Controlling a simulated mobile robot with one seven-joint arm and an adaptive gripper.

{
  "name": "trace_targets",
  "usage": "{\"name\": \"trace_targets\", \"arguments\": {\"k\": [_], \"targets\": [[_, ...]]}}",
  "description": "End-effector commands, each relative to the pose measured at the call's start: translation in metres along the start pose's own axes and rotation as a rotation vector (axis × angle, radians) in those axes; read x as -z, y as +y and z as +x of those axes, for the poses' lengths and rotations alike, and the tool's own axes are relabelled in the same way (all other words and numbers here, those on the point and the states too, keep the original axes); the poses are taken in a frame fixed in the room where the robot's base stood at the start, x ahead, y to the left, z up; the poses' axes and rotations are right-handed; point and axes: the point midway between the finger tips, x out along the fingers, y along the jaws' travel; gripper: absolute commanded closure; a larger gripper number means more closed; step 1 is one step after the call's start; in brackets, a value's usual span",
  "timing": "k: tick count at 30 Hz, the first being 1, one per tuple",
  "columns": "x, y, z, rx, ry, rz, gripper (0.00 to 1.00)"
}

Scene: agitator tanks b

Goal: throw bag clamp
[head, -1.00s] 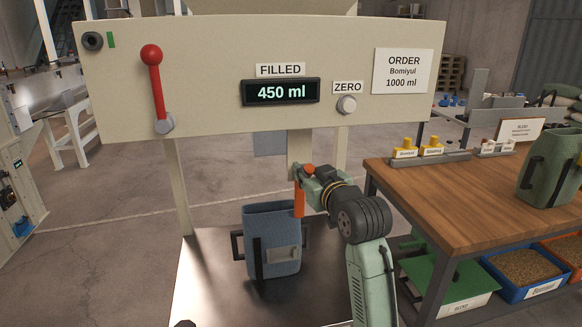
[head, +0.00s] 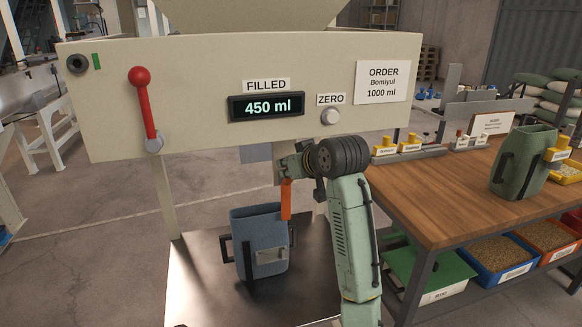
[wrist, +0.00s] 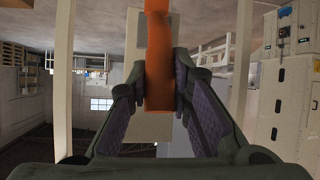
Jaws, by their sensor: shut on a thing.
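An orange lever handle (head: 286,199), which I take to be the bag clamp's, hangs below the panel, just above the right rim of the blue bag-like container (head: 262,245). My gripper (head: 288,178) is at its upper part. In the wrist view, the orange handle (wrist: 159,50) runs down between the purple-padded fingers of my gripper (wrist: 160,92), which is shut on it. The blue container stands upright on a metal plate. The clamp's body is mostly hidden behind my gripper and wrist.
The beige panel (head: 205,95) above carries a red lever (head: 145,110), a display reading 450 ml (head: 267,107) and a ZERO knob (head: 330,116). A wooden table (head: 450,190) with a green container (head: 524,162) stands at right, close to my arm.

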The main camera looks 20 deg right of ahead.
Motion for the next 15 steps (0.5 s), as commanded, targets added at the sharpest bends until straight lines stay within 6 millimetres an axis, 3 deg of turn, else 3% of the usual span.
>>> {"name": "trace_targets", "arguments": {"k": [9, 10, 15], "targets": [[-0.0003, 0.0002, 0.0004, -0.001, -0.002, 0.000, 1.00], [-0.0003, 0.0002, 0.0004, -0.001, -0.002, 0.000, 0.79], [-0.0002, 0.0002, 0.0003, -0.001, -0.001, 0.000, 0.68]]}}
